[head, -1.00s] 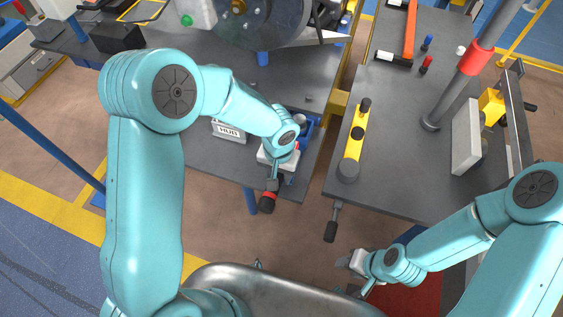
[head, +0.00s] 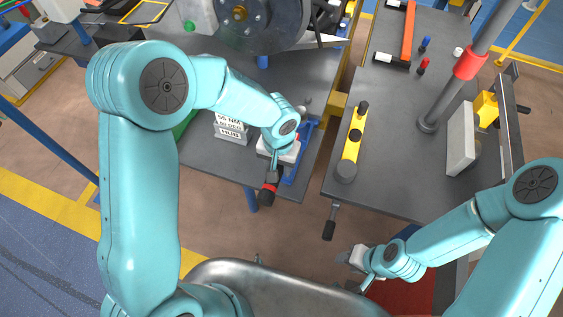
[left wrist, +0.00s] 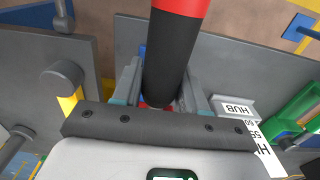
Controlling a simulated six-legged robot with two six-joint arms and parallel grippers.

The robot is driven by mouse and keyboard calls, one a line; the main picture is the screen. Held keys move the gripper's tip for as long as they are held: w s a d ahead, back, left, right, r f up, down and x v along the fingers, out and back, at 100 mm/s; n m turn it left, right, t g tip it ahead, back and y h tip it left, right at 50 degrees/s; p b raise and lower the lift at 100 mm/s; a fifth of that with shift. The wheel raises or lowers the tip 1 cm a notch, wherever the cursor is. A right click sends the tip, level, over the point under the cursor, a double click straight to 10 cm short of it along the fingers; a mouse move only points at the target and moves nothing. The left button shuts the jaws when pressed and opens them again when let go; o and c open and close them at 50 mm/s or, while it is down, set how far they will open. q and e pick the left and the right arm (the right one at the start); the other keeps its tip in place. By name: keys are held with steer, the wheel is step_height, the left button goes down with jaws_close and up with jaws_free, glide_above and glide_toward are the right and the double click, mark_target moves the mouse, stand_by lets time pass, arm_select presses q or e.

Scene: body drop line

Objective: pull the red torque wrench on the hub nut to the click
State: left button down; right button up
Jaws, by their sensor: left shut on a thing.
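The torque wrench shows in the head view as a black grip with a red band (head: 271,187) at the front edge of the left table. In the left wrist view its black handle (left wrist: 171,58), with red at the top, runs between the fingers. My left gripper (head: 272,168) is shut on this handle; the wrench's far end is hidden. A large dark disc with a gold centre nut (head: 239,13) stands at the top; no wrench is visible on that nut. My right gripper (head: 352,258) is low, off the right table's front edge; its finger gap is unclear.
A white HUB sign (left wrist: 236,108) and a blue tray (head: 303,152) are near my left gripper. The right table (head: 390,165) holds a yellow bar tool (head: 352,149) and a grey post (head: 450,85). A narrow gap separates the tables.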

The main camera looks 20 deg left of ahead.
arm_select(q)
steer(key=shift+r+p, duration=1.1)
steer(key=shift+r, duration=0.85)
